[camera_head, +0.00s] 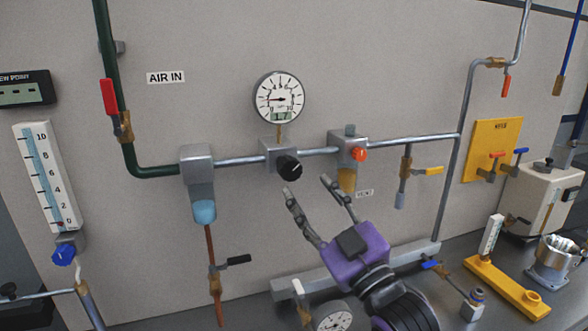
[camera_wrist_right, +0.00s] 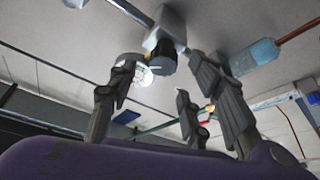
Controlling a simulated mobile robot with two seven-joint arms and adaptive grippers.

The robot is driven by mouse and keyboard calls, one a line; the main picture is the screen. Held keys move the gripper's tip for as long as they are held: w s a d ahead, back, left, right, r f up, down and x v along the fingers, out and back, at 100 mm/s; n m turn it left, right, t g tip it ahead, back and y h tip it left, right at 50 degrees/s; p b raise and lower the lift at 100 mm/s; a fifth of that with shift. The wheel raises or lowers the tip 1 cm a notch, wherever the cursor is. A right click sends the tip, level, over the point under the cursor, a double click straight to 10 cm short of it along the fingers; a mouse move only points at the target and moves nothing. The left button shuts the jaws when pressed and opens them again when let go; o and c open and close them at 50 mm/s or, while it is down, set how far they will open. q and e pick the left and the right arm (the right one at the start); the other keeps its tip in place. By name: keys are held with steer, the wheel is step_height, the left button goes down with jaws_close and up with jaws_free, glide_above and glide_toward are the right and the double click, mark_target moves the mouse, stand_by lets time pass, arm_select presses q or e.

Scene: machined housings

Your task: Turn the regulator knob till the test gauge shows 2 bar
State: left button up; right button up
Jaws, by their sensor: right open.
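The black regulator knob (camera_head: 289,168) sits on the front of a grey block on the pipe. The round gauge (camera_head: 279,97) stands above that block on a brass stem. Its small display appears to read 1.7, and its needle points left. My purple right gripper (camera_head: 307,187) is open and empty, its fingers pointing up, just below and right of the knob. In the right wrist view the knob (camera_wrist_right: 163,60) shows beyond the spread fingers (camera_wrist_right: 172,85), apart from them. The gauge face (camera_wrist_right: 133,68) is partly hidden there by a finger. My left gripper is not in view.
A filter with a blue bowl (camera_head: 204,210) hangs left of the knob. A lubricator with an orange knob (camera_head: 359,155) is close on the right. A yellow-handled valve (camera_head: 428,171) hangs farther right. Another dial (camera_head: 333,320) is low beside my arm. The wall below the pipe is mostly bare.

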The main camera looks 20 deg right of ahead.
mark_target(296, 174)
steer(key=p+x, duration=0.1)
steer(key=x, duration=0.6)
steer(key=shift+s+a+r, duration=0.1)
steer(key=shift+r, duration=0.1)
steer(key=shift+w, duration=0.25)
